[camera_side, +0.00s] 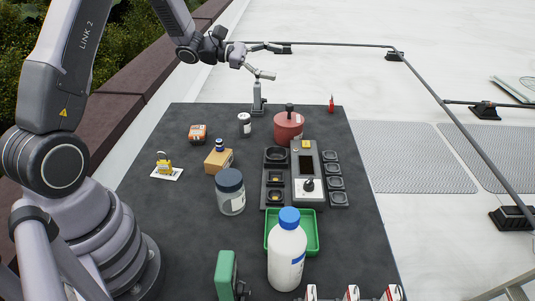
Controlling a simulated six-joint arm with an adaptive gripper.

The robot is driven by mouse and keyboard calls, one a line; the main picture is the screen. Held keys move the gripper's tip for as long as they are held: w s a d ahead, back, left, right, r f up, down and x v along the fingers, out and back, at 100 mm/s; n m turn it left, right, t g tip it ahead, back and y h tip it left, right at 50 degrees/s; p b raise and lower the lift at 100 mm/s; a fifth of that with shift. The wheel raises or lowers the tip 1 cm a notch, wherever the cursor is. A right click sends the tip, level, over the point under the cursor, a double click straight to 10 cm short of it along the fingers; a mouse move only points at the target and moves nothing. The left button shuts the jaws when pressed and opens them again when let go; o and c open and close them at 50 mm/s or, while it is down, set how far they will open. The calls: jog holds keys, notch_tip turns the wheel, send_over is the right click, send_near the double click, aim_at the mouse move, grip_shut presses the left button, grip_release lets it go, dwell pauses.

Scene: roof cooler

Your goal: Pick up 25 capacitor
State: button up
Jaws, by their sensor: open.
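My gripper (279,62) is open and empty at the top of the view, above the far edge of the dark mat. A grey upright post-like piece (258,104) stands below it. No "25" marking is readable, so I cannot tell for sure which thing is the capacitor. A small white cylinder with a dark band (244,127) stands on the far part of the mat, left of the grey piece. Nothing touches this cylinder, and my gripper is apart from it.
The dark mat (190,235) holds a red canister (288,128), a grey meter (296,160) with small dark trays, a blue-lidded jar (231,198), a cardboard box (218,166), and a tall white bottle (286,258) by a green tray (314,242).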

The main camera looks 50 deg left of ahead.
jog(key=w+a+f+n+t+y, duration=0.55)
jog(key=a+f+n, duration=0.3)
jog(key=a, duration=0.25)
jog(key=n+t+y, duration=0.2)
jog(key=n+y, duration=0.6)
send_over(239, 120)
jog(key=s, duration=0.3)
notch_tip(239, 120, down, 13)
notch_tip(239, 120, down, 5)
jog(key=shift+d+r, duration=0.1)
jog(key=shift+d, duration=0.05)
jog(key=shift+w+f, duration=0.1)
jog(key=shift+f, duration=0.55)
jog(key=w, duration=0.2)
jog(key=w+f, duration=0.1)
jog(key=w, duration=0.1)
jog(key=shift+w, duration=0.5)
jog(key=shift+r, duration=0.1)
jog(key=c, duration=1.3)
jog(key=shift+c, duration=0.2)
